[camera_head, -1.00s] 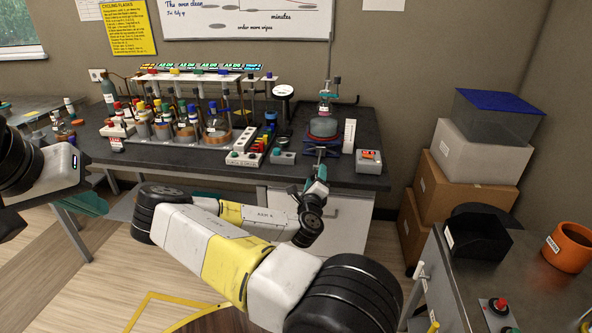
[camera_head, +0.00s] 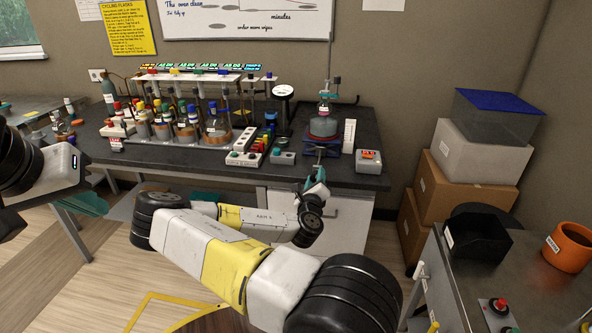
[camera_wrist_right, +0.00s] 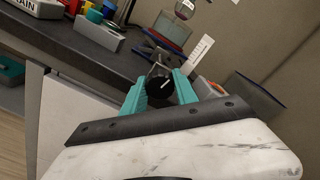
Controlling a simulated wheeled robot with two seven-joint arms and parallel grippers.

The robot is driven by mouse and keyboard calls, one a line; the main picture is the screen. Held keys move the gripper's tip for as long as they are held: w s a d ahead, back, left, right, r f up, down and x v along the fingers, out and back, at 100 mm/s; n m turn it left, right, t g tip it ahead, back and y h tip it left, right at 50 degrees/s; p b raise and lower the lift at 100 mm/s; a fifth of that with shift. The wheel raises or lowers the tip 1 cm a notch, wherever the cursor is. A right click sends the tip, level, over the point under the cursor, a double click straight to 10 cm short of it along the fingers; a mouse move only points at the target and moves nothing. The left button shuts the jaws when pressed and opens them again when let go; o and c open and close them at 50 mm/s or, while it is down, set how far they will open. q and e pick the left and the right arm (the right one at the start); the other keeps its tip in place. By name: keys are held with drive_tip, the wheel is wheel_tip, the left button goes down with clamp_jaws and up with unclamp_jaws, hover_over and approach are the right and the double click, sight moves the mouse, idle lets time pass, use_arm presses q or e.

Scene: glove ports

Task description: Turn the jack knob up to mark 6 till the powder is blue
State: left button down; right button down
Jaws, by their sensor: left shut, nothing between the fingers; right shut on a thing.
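The lab jack (camera_head: 322,147), with blue plates, stands on the dark bench and carries a grey round vessel (camera_head: 322,127) with a small flask (camera_head: 323,107) above it. A dark round jack knob (camera_wrist_right: 160,87) with a white pointer line faces the right wrist camera. The teal fingers of my right gripper (camera_wrist_right: 162,88) are shut on the knob from both sides; the gripper (camera_head: 316,180) also shows in the head view at the bench's front edge. Mark numbers are too small to read.
A white upright scale (camera_head: 349,136) and a small box with an orange display (camera_head: 368,160) stand right of the jack. Switch boxes (camera_head: 245,158) and a rack of flasks (camera_head: 190,125) stand left. Stacked boxes (camera_head: 475,150) are at the right.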

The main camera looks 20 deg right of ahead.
drive_tip(key=m, duration=0.6)
drive_tip(key=shift+f, duration=0.1)
drive_tip(key=m, duration=0.6)
drive_tip(key=shift+m, duration=0.3)
drive_tip(key=m, duration=1.2)
drive_tip(key=shift+m, duration=0.4)
drive_tip(key=m, duration=1.1)
drive_tip(key=shift+m, duration=0.4)
drive_tip(key=m, duration=1.2)
drive_tip(key=shift+m, duration=0.3)
drive_tip(key=m, duration=1.2)
drive_tip(key=shift+m, duration=0.4)
drive_tip(key=m, duration=1.1)
drive_tip(key=shift+m, duration=0.4)
drive_tip(key=m, duration=1.2)
drive_tip(key=shift+m, duration=0.4)
drive_tip(key=m, duration=1.2)
